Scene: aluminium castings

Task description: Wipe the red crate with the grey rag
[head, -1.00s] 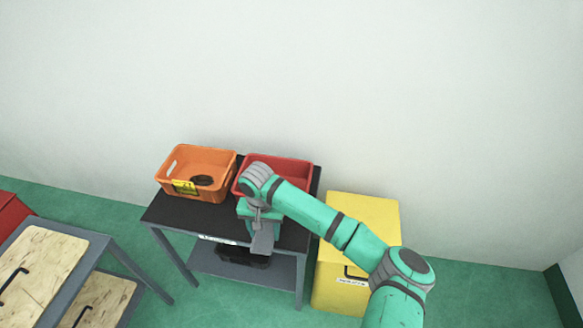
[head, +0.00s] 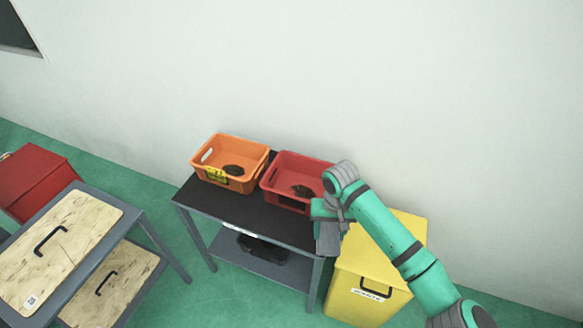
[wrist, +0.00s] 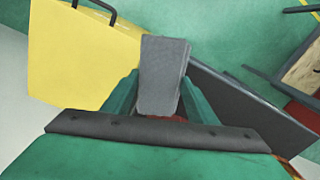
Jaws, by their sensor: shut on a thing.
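The red crate (head: 283,199) stands on a black-topped table, open side up, with a dark brown thing lying inside. My gripper (head: 328,213) is at the crate's right front corner, by the table's right end, and my arm hides part of that corner. It is shut on the grey rag (head: 328,238), which hangs down from it. In the wrist view the rag (wrist: 163,75) sits between the green fingers. I cannot tell whether the rag touches the crate or table.
An orange crate (head: 205,176) with a yellow label and a dark thing inside stands left of the red one. A yellow bin (head: 362,300) is right of the table (head: 240,215). A cabinet with wooden panels (head: 75,230) and a red box (head: 35,180) are at left.

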